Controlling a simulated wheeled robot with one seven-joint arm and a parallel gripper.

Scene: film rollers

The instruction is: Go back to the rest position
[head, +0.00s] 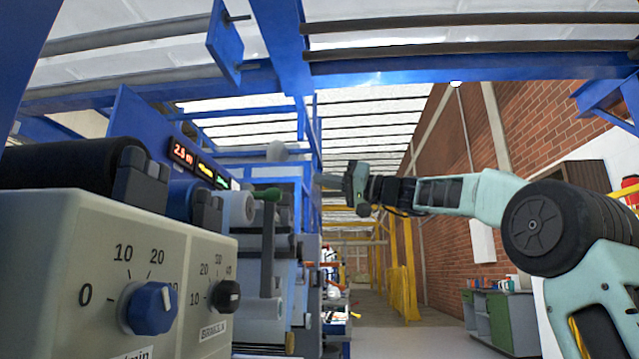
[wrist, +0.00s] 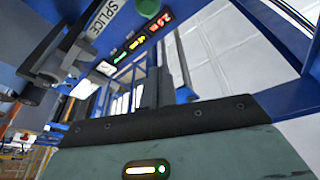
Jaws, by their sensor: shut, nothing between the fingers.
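My gripper (head: 330,183) is at the end of my arm, which reaches in from the right in the head view. It is raised in mid-air, pointing left toward the blue machine frame (head: 308,115). Its fingers are small in the head view, and no object shows in them. In the wrist view, the pale green housing with a dark edge fills the bottom, and the fingertips do not show. Beyond it are a lit display (wrist: 135,45), a green knob (wrist: 148,8) and a "SPLICE" label (wrist: 103,20).
A grey control box (head: 70,270) with a blue knob (head: 150,307) and a black knob (head: 226,296) is close at the left. Rollers (head: 238,210) stand behind it. An aisle (head: 390,335) is open at centre right. A green cabinet (head: 500,318) stands by the brick wall.

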